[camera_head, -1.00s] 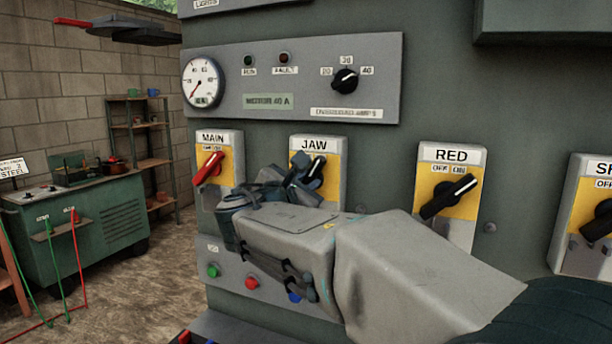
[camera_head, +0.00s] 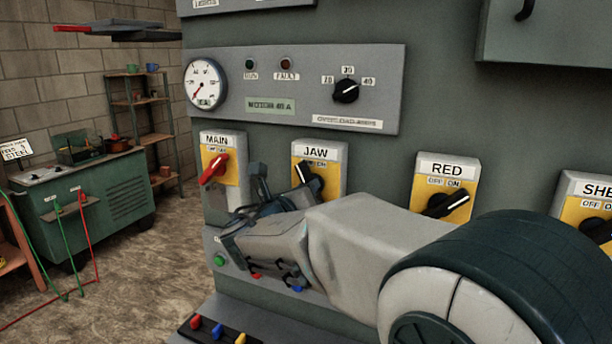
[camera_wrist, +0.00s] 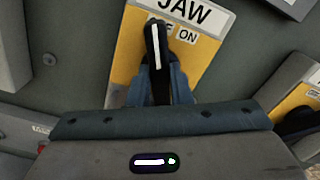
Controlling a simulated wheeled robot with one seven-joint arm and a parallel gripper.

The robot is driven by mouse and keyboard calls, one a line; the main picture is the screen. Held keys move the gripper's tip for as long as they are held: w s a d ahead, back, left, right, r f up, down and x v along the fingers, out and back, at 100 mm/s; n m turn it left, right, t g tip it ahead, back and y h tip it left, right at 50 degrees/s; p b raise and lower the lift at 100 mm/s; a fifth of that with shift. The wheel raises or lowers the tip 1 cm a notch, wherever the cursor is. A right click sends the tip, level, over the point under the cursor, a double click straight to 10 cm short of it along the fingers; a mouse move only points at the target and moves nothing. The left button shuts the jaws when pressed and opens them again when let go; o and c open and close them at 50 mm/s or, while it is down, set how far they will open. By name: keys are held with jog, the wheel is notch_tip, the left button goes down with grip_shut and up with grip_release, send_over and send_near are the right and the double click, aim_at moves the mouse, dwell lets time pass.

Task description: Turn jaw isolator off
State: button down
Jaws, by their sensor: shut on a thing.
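The jaw isolator (camera_head: 320,150) is a yellow-faced plate labelled JAW, with OFF and ON marks and a black rotary handle (camera_wrist: 154,45). In the wrist view, my gripper (camera_wrist: 160,85) is shut on this handle, with one blue-grey finger on each side of it. The handle's tip lies over the OFF label, and the ON label is uncovered to its right. In the head view, the handle leans to the upper left, and my wrist and gripper hide the lower part of the isolator.
The MAIN isolator (camera_head: 225,145) with its red handle is to the left. The RED isolator (camera_head: 446,168) is to the right, its black handle angled upper right. Coloured push buttons (camera_head: 220,260) sit below. A gauge (camera_head: 205,84) and overload dial (camera_head: 346,91) are above.

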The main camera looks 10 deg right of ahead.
jog(key=shift+f+n+p, duration=0.1)
jog(key=shift+n+p, duration=1.6)
jog(key=shift+n, duration=0.2)
jog(key=c, duration=1.3)
grip_release()
jog(key=shift+a, duration=0.1)
jog(key=b+v, duration=0.2)
jog(key=v, duration=1.1)
jog(key=shift+s+a, duration=0.2)
jog(key=shift+s, duration=0.15)
